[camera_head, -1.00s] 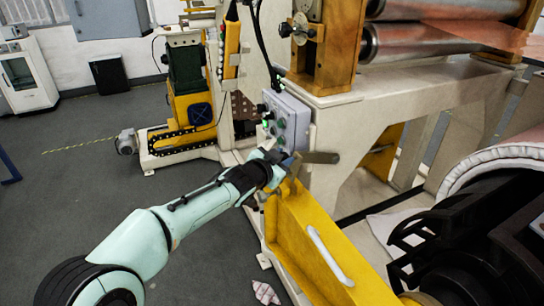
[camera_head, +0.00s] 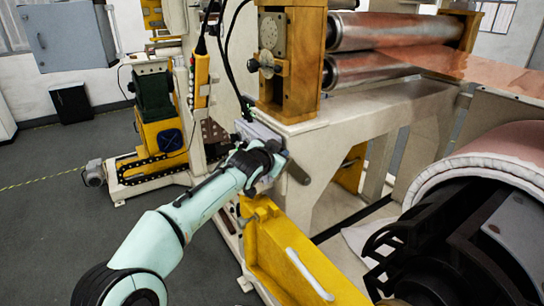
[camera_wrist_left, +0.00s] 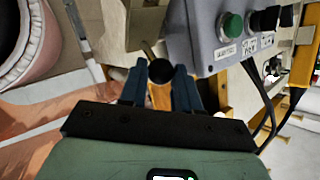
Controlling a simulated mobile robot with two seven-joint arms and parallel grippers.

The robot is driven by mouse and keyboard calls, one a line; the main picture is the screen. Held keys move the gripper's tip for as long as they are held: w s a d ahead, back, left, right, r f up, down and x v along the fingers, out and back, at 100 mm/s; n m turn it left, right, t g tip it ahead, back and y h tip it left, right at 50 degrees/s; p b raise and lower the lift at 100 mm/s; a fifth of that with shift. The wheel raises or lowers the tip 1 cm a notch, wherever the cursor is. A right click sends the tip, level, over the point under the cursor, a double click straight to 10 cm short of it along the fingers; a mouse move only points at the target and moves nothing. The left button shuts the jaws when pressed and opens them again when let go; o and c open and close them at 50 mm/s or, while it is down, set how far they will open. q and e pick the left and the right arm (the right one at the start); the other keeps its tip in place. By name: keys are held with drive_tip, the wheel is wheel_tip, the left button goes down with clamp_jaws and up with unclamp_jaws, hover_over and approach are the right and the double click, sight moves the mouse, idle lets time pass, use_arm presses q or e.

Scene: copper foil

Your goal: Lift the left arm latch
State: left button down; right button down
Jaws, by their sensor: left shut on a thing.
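The yellow arm (camera_head: 300,262) of the machine runs toward the lower right in the head view, with a white rail along it. My right gripper is not in view.
A grey control box (camera_wrist_left: 222,30) with buttons is close beside my left gripper. Copper-coloured foil (camera_head: 400,35) passes through rollers behind. A large roll on a black core (camera_head: 440,240) stands at right. Open grey floor (camera_head: 60,235) lies to the left.

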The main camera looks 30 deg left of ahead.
use_arm(q)
drive_tip(key=shift+w+d+r, duration=0.1)
drive_tip(key=shift+d+r, duration=0.05)
drive_tip(key=shift+r, duration=0.55)
drive_tip(key=c, duration=1.2)
unclamp_jaws()
drive_tip(key=o, duration=0.4)
drive_tip(key=shift+w, duration=0.15)
drive_tip(key=shift+w+d+f, duration=0.1)
drive_tip(key=shift+w+f, duration=0.2)
drive_tip(key=shift+f, duration=0.05)
drive_tip(key=shift+s, duration=0.1)
drive_tip(key=shift+s, duration=0.1)
drive_tip(key=shift+s, duration=0.1)
